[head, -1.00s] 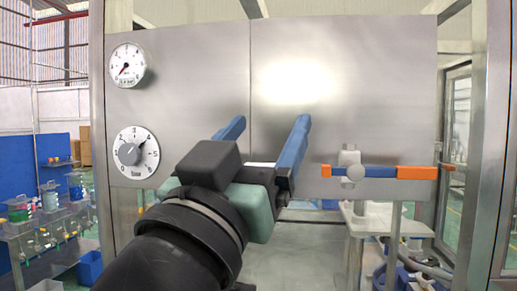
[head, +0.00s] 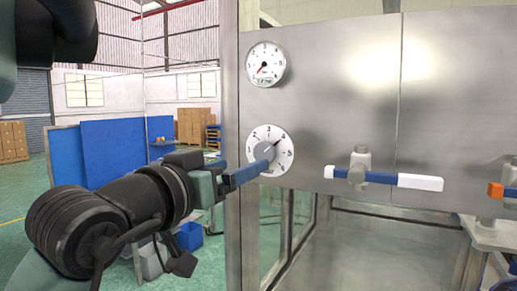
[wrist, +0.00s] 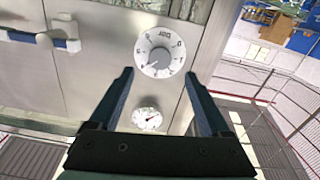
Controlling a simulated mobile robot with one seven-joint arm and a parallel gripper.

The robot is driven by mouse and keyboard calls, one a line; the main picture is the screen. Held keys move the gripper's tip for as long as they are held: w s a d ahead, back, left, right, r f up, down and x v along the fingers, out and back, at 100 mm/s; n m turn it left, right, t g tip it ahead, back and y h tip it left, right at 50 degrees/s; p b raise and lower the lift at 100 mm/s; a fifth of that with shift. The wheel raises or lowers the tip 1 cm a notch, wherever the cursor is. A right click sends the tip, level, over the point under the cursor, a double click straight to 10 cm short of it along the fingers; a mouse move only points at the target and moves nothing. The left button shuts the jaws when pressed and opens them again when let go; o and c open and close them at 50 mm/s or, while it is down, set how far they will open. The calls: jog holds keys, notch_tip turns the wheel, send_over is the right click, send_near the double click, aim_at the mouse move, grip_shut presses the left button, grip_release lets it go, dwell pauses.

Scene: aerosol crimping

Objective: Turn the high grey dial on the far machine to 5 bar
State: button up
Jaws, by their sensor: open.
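The grey dial (head: 264,151) sits on a round white numbered scale on the steel panel, below a round pressure gauge (head: 265,64). Its pointer is up and right, near the 4. The gauge needle points to the lower left. My gripper (head: 268,160) is in front of the dial's lower left, with a blue finger overlapping the scale. In the wrist view, the picture is upside down and the dial (wrist: 159,57) shows between and beyond the tips of my two open fingers (wrist: 158,73). They look apart from the knob; exact distance is unclear.
A blue valve handle with white ends (head: 410,181) sticks out on the panel to the right of the dial. An orange-ended handle (head: 496,190) is at the right edge. A steel frame post (head: 232,120) stands just left of the dial. Open floor lies farther left.

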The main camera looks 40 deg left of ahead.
aim_at(263, 156)
jog(key=p+x, duration=0.1)
jog(key=x, duration=0.2)
jog(key=p+x, duration=0.1)
jog(key=x, duration=0.2)
jog(key=shift+w+r+p, duration=0.2)
jog(key=shift+w+p, duration=0.1)
jog(key=shift+p, duration=0.05)
jog(key=shift+x, duration=0.8)
jog(key=shift+f, duration=0.2)
jog(key=shift+c, duration=0.2)
grip_shut()
